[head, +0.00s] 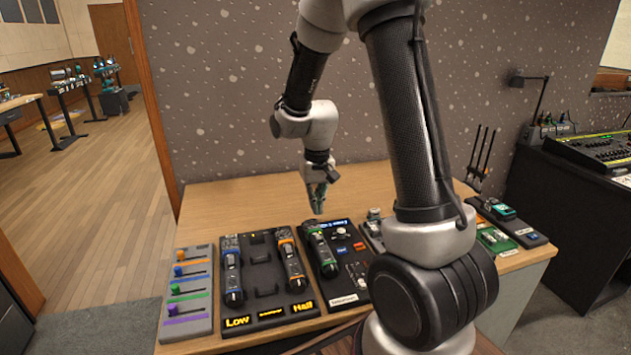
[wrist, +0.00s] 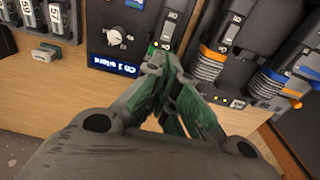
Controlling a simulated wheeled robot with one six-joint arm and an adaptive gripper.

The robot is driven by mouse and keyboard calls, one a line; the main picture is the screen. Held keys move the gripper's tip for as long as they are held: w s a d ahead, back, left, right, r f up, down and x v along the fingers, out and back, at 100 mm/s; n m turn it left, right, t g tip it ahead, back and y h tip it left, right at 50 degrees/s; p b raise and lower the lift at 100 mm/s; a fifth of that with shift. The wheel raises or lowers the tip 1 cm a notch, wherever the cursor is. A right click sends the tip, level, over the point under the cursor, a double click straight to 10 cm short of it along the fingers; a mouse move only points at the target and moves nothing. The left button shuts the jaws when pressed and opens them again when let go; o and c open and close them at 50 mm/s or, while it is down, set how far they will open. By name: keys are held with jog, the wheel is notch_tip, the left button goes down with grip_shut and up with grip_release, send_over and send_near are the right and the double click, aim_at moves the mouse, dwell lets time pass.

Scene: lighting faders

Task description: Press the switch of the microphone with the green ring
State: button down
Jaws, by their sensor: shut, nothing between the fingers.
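The microphone with the green ring (head: 325,256) lies on a dark panel on the wooden table in the head view. Its green ring is at its far end, close to a small lit display (head: 337,224). In the wrist view part of this microphone (wrist: 176,22) shows just beyond the fingertips, which hide some of its ring end. The display (wrist: 119,67) there reads "Ch 1 silent". My gripper (head: 318,209) points down near the far edge of that panel. In the wrist view my gripper (wrist: 160,70) is shut and empty; I cannot tell whether it touches the microphone.
Left of the panel, microphones with an orange ring (head: 291,262) and a blue ring (head: 232,278) lie on another dark panel. A grey fader board (head: 187,292) is at the far left. Small devices (head: 495,240) lie to the right. The table behind the panels is clear.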

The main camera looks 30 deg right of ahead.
notch_tip(320, 180, up, 9)
jog(key=w, duration=0.1)
jog(key=shift+f, duration=0.2)
jog(key=shift+d, duration=0.1)
